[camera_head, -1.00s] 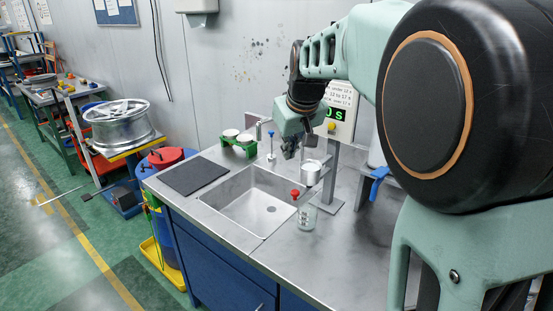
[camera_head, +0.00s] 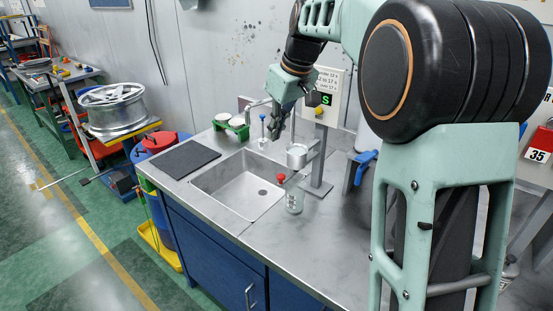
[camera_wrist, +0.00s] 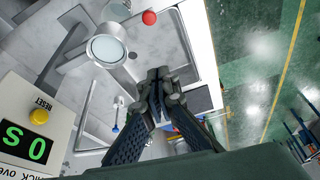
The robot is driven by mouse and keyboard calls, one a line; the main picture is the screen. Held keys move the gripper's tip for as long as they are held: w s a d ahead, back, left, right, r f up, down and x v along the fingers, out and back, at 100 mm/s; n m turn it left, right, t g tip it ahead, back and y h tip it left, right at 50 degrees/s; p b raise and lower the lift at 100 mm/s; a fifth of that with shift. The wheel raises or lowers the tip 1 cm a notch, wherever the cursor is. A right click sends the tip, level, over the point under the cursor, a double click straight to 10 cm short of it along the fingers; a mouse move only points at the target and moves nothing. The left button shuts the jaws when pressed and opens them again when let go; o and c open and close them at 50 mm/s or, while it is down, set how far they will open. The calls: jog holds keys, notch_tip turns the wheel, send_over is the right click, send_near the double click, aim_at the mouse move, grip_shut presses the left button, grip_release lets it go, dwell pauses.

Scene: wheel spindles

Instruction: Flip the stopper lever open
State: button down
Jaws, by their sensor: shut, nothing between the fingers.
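A metal cup (camera_head: 297,155) is held on a stand (camera_head: 322,170) at the back of the metal bench; the cup's round top also shows in the wrist view (camera_wrist: 107,48). A red knob (camera_head: 281,178) sits below and left of the cup, above a clear beaker (camera_head: 295,201); it shows at the top of the wrist view (camera_wrist: 149,17). I take this knob for the stopper lever's end; its arm is not clear. My gripper (camera_head: 276,131) is above and left of the cup, apart from cup and knob. Its fingers (camera_wrist: 160,76) are together and empty.
A sink (camera_head: 240,183) lies left of the beaker, with a dark mat (camera_head: 184,159) beyond. A timer box (camera_head: 322,98) stands behind the cup. A blue handle (camera_head: 365,160) is to the right. Green holder (camera_head: 232,128) with white cups stands near the wall. Front bench top is clear.

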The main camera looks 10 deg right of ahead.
notch_tip(320, 180, down, 10)
jog(key=shift+s+d, duration=0.15)
jog(key=shift+s, duration=0.1)
dwell(0.4)
dwell(0.3)
